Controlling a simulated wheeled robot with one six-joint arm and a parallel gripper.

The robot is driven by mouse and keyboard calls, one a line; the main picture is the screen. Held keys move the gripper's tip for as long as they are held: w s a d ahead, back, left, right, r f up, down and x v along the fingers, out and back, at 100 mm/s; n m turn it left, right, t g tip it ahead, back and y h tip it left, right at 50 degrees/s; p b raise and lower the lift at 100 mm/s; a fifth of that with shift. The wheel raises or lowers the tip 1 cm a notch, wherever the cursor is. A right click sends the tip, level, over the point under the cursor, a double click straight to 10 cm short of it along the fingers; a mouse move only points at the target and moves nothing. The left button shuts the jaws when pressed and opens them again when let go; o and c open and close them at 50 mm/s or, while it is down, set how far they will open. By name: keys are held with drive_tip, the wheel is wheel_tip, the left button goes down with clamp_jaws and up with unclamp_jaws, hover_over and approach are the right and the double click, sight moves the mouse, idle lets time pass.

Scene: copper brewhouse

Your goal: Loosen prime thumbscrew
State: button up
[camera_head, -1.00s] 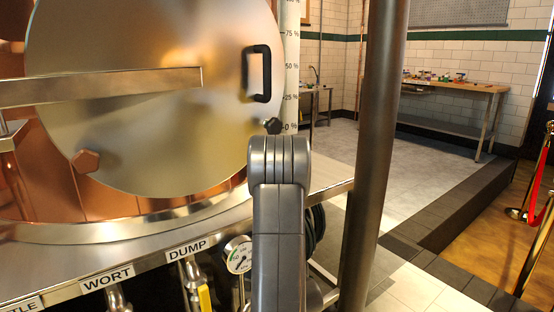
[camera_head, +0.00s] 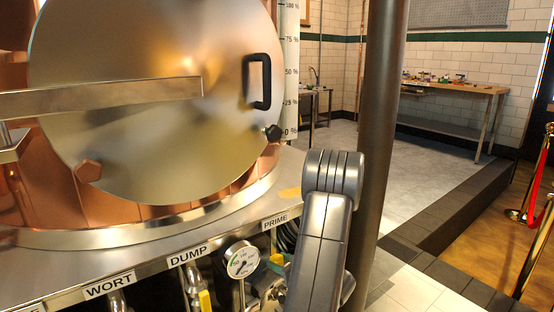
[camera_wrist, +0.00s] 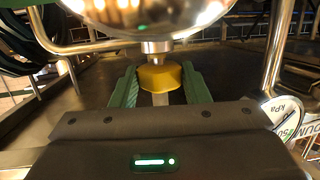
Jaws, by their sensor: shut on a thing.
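In the wrist view a yellow faceted thumbscrew (camera_wrist: 159,77) sits below a shiny round metal body (camera_wrist: 145,14), on a short metal neck. My gripper (camera_wrist: 160,84) has its green ridged fingers on either side of the thumbscrew and is shut on it. In the head view the PRIME label (camera_head: 275,222) is on the front edge of the steel deck. Below it is a small yellow part (camera_head: 277,260), partly behind my arm; I cannot tell whether it is the same thumbscrew. My fingers are not clearly visible in that view.
A pressure gauge (camera_head: 242,260) stands just left of my arm and shows close by in the wrist view (camera_wrist: 284,116). The DUMP label (camera_head: 188,255) and valves are further left. A thick metal post (camera_head: 383,120) stands right behind my arm. Bent pipes (camera_wrist: 274,60) flank the gripper.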

sight(283, 262)
drive_tip(key=shift+w+d+r+n+g+y+p, duration=0.15)
drive_tip(key=shift+r+n+g+y+p, duration=0.1)
drive_tip(key=shift+n+g+y+p, duration=0.35)
drive_tip(key=o, duration=1)
drive_tip(key=shift+f, duration=0.2)
drive_tip(key=shift+c, duration=0.2)
drive_tip(key=shift+p+v, duration=0.75)
drive_tip(key=shift+v, duration=2.2)
drive_tip(key=p+v, duration=0.3)
drive_tip(key=v, duration=1.1)
drive_tip(key=shift+p, duration=0.35)
drive_tip(key=shift+a+f, duration=0.15)
drive_tip(key=shift+a, duration=0.1)
